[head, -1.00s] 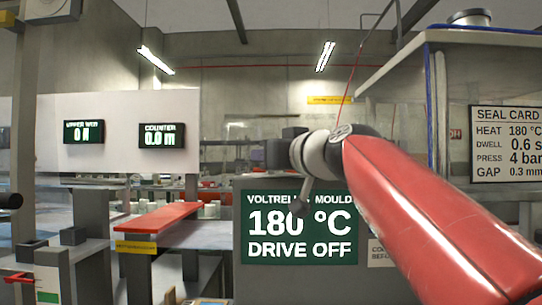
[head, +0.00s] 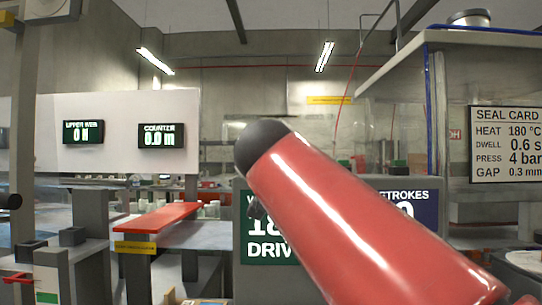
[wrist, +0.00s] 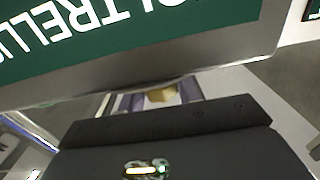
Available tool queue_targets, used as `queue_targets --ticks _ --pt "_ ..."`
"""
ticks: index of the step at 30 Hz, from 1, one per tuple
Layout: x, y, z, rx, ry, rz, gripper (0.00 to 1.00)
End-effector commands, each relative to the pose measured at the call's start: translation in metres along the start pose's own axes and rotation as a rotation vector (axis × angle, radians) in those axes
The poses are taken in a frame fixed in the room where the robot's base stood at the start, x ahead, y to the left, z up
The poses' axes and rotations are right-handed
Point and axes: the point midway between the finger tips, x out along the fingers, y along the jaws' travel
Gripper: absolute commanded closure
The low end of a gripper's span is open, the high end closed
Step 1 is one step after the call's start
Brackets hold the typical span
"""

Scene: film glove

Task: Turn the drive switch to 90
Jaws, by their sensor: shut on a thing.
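The green drive panel (head: 262,252) stands in the middle of the head view, mostly hidden behind my red arm. Only parts of its lettering show there, such as "DRIV". In the wrist view the same green panel (wrist: 130,30) is upside down, with part of its name readable. Below its grey lower edge, a small tan-yellow piece (wrist: 161,95), apparently the drive switch, sits between the fingers of my gripper (wrist: 152,98). My gripper is shut on it. Most of the piece is hidden, so its angle cannot be read. My gripper is hidden in the head view.
A dark blue panel (head: 412,212) marked "STROKES" stands to the right of the green one. A seal card (head: 505,144) hangs at the far right. Left are two displays reading 0 N (head: 83,132) and 0.0 m (head: 162,136), and a red bar (head: 160,221) on a bench.

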Motion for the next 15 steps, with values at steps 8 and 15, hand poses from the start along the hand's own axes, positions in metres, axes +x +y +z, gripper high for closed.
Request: queue_targets --ticks 8,15 --pt "0.0012 -0.0036 0.0024 0.004 -0.006 0.178 0.89" --pt "0.0013 -0.0059 0.0029 0.005 -0.005 0.376 0.89"
